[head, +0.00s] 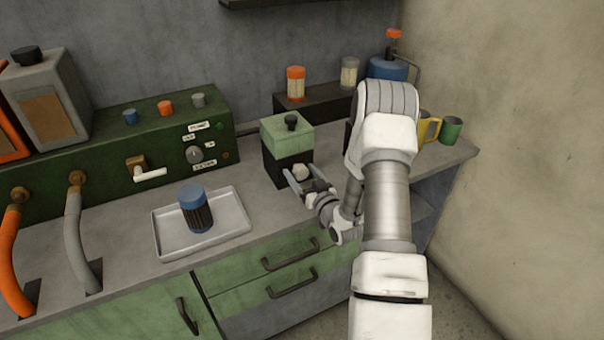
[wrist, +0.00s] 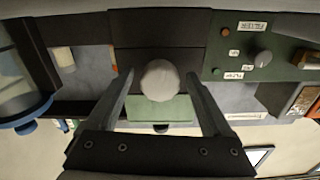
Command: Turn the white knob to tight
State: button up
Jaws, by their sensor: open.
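The white knob (head: 301,172) is on the front of a small box (head: 287,140) with a pale green top and a dark lower part. My gripper (head: 304,180) is at the front of this box, with its fingers pointing at it. In the wrist view the round white knob (wrist: 159,80) lies between the two open fingers (wrist: 159,84), with a gap on each side. The fingers do not appear to touch it. I see no tight marking on the box.
A green panel (head: 100,145) with a grey dial (head: 195,155) and small labels stands to the left. A tray (head: 230,232) holds a blue-capped jar (head: 195,208). Behind my arm are a yellow mug (head: 427,128) and a green mug (head: 451,130).

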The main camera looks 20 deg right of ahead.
grip_shut()
dwell(0.4)
